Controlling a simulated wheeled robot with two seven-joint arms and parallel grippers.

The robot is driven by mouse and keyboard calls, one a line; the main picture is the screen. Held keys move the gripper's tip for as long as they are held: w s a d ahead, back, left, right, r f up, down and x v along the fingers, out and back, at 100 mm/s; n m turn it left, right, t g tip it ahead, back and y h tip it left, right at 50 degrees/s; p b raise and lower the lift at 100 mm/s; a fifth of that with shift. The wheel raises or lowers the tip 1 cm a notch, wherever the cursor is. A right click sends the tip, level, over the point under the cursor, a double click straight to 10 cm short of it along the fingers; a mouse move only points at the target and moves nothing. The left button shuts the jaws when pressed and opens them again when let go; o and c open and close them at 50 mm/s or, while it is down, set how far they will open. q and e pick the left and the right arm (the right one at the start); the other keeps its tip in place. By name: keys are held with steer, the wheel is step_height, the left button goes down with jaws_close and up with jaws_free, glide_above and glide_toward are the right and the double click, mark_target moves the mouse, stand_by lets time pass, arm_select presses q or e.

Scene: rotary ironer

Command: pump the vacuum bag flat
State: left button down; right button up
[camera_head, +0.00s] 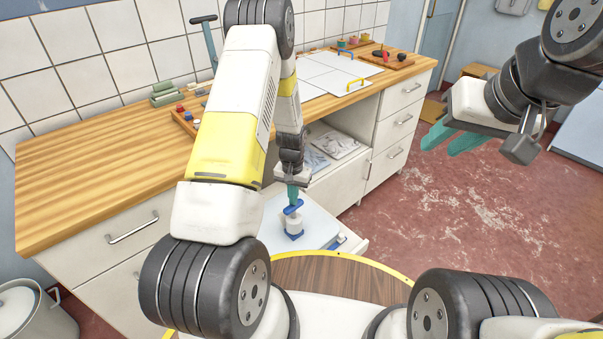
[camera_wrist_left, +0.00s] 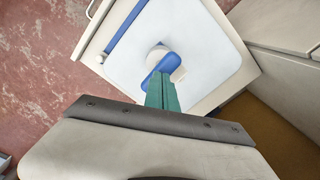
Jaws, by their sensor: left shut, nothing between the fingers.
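The vacuum bag (camera_head: 318,228) is a pale, smooth sheet-like shape in the pulled-out drawer below the counter; it also shows in the left wrist view (camera_wrist_left: 205,30), with a blue strip along one edge. A small white pump with a blue handle (camera_head: 293,207) stands upright on it; the handle also shows in the left wrist view (camera_wrist_left: 157,62). My left gripper (camera_head: 292,196) is shut and empty, its teal fingertips right at the top of the handle; I cannot tell whether they touch. My right gripper (camera_head: 452,138) is open and empty, held over the floor at right.
The drawer front (camera_wrist_left: 100,38) sticks out over the red floor. The wooden counter (camera_head: 90,170) above carries white panels with yellow and blue handles (camera_head: 335,72) and small items. An open shelf (camera_head: 335,145) holds flat packets. A bin (camera_head: 30,310) stands at the lower left.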

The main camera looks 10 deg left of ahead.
stand_by(0.5)
arm_select(q)
step_height(320, 180, up, 7)
stand_by(1.0)
stand_by(0.3)
step_height(320, 180, up, 14)
steer(key=t, duration=0.1)
glide_above(294, 210)
steer(key=s+r+t+h, duration=0.15)
steer(key=s+r, duration=0.35)
steer(key=r, duration=0.6)
steer(key=s+r+t, duration=0.2)
steer(key=s+r, duration=0.3)
steer(key=s, duration=0.3)
steer(key=s+d+r+n+t, duration=0.1)
steer(key=s+r, duration=0.4)
steer(key=s, duration=0.4)
steer(key=shift+s+d+r+t+h, duration=0.25)
steer(key=shift+d+r+t+h, duration=0.05)
steer(key=shift+r+t+h, duration=0.05)
